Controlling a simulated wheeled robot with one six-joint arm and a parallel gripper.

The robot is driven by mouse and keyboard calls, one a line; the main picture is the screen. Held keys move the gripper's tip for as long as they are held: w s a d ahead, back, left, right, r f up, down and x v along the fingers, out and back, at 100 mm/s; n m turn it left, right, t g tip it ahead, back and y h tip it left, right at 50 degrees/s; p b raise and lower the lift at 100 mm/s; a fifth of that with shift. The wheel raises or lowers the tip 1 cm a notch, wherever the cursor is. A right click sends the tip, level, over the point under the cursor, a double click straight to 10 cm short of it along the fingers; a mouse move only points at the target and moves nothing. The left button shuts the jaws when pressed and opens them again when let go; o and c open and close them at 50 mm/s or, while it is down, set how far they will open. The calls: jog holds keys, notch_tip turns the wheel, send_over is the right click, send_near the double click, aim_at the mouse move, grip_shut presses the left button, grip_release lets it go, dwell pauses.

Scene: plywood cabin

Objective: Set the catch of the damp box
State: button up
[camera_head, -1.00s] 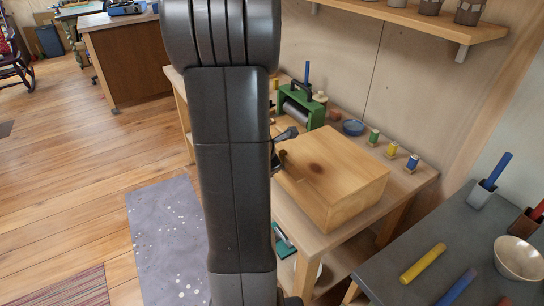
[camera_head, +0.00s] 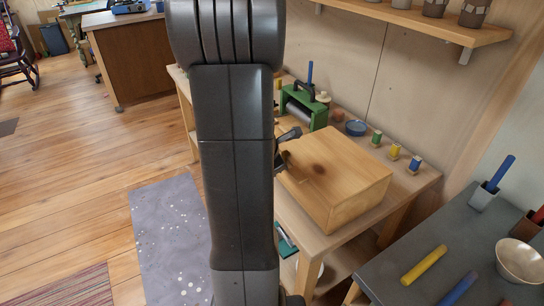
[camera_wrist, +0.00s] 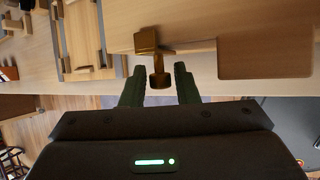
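The damp box appears to be the pale wooden box (camera_head: 335,175) with a dark knot on its lid, on the workbench in the head view. In the wrist view a brass-coloured catch (camera_wrist: 147,40) sits on a pale wooden face, with a knob (camera_wrist: 160,79) sticking out toward me. My gripper (camera_wrist: 158,68) is open, with one dark green finger on each side of the knob. I see gaps between the fingers and the knob. In the head view my arm hides the gripper's fingers and the catch.
On the workbench (camera_head: 300,232) a green roller press (camera_head: 303,112), a blue dish (camera_head: 356,128) and several thread spools (camera_head: 395,152) stand behind the box. A grey table (camera_head: 390,262) is at the right. A brown wooden panel (camera_wrist: 265,45) lies right of the catch in the wrist view.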

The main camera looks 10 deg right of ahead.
jog(key=p+v, duration=0.7)
jog(key=v, duration=0.6)
jog(key=shift+r, duration=0.15)
jog(key=b+x, duration=0.7)
jog(key=x, duration=0.7)
jog(key=shift+s+b, duration=0.1)
jog(key=shift+b, duration=0.25)
jog(key=shift+a, duration=0.1)
jog(key=shift+r, duration=0.1)
